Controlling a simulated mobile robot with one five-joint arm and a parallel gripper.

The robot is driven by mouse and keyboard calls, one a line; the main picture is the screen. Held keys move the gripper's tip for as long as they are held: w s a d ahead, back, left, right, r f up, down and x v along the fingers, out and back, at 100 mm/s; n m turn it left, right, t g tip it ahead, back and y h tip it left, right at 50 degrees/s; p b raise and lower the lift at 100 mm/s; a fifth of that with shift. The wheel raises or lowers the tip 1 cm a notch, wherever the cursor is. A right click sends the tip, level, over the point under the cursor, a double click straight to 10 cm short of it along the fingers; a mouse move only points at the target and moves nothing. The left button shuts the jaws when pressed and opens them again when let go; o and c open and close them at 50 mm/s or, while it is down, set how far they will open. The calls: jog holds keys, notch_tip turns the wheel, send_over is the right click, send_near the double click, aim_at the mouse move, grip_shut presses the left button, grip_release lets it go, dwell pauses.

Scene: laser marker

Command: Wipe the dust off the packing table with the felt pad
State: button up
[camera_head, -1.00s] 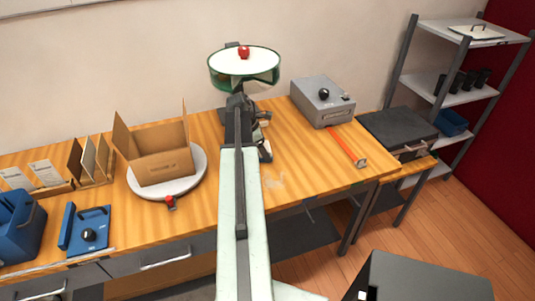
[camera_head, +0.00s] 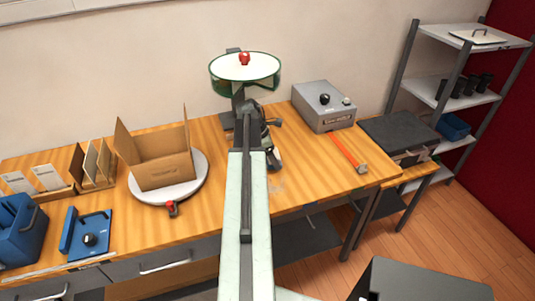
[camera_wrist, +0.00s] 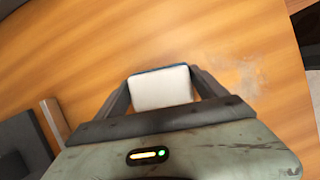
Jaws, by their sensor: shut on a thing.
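My gripper shows in the wrist view (camera_wrist: 160,90), shut on the felt pad (camera_wrist: 160,88), a white block with a dark blue edge. The pad is over the packing table (camera_wrist: 110,45); I cannot tell whether it touches the wood. A pale, greyish dust patch (camera_wrist: 235,75) lies on the wood to the right of the pad. In the head view the packing table (camera_head: 315,165) has a faint pale patch (camera_head: 277,185) just right of my arm. There my gripper (camera_head: 272,160) is partly hidden by my own arm, and the pad cannot be made out.
An open cardboard box (camera_head: 163,168) sits on a round white turntable (camera_head: 195,190) at left. A green-rimmed round device (camera_head: 245,70) is at the back. Wood between my arm and the tool is clear.

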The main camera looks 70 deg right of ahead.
aim_at(283, 178)
jog(key=shift+a+f, duration=0.2)
jog(key=shift+a, duration=0.35)
jog(key=s+a, duration=0.2)
jog(key=shift+a+f+b, duration=0.15)
jog(key=shift+a+b, duration=0.15)
jog(key=shift+a, duration=0.1)
jog(key=shift+s+a+f, duration=0.1)
jog(key=shift+s+a, duration=0.25)
jog(key=shift+a, duration=0.1)
jog(key=shift+c, duration=0.6)
jog(key=shift+s+a, duration=1.2)
jog(key=shift+a, duration=0.25)
notch_tip(283, 178, up, 6)
jog(key=p, duration=0.6)
jog(key=shift+d, duration=0.1)
